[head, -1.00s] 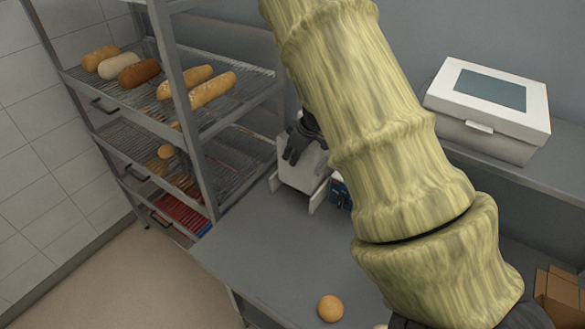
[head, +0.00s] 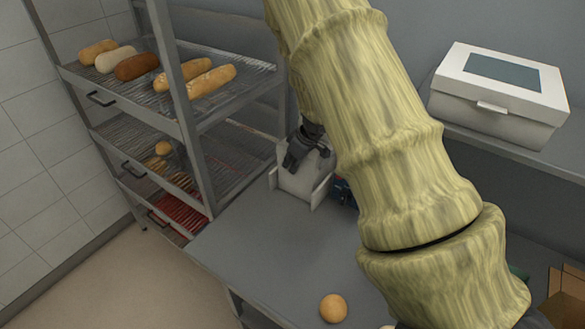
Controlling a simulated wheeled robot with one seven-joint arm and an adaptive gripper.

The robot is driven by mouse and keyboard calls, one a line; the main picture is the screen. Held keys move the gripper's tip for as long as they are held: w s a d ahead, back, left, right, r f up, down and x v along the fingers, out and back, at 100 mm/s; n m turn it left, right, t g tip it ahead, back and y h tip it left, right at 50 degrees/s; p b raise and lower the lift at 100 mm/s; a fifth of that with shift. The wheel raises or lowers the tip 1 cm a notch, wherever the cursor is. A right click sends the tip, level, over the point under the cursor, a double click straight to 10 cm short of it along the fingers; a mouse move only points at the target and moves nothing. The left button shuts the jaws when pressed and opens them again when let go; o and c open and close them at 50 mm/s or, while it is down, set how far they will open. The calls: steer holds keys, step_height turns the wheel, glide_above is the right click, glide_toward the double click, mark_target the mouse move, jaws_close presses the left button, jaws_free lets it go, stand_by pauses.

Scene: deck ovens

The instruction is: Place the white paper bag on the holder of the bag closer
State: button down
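My gripper (head: 298,158), black, is in the head view left of my pale arm, at the top of a white upright shape (head: 304,184) on the grey counter. The white shape has upright white side pieces at its lower edges. I cannot tell which part is the paper bag and which is the bag closer's holder. My fingers overlap its upper part in the picture. Whether they grip it is unclear. My arm hides what stands just to the right, apart from a small dark blue item (head: 343,192).
A metal rack (head: 186,110) with loaves and rolls stands close on the left. A round bun (head: 333,308) lies on the counter (head: 245,245). A white box (head: 500,92) sits on the right shelf. Cardboard (head: 568,290) is at lower right. The front left counter is clear.

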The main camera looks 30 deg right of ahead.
steer(key=shift+d, duration=0.15)
steer(key=shift+s, duration=0.1)
steer(key=c, duration=1.6)
jaws_free()
steer(key=shift+c, duration=0.2)
steer(key=b+v, duration=0.1)
steer(key=v, duration=1.1)
steer(key=shift+b, duration=0.35)
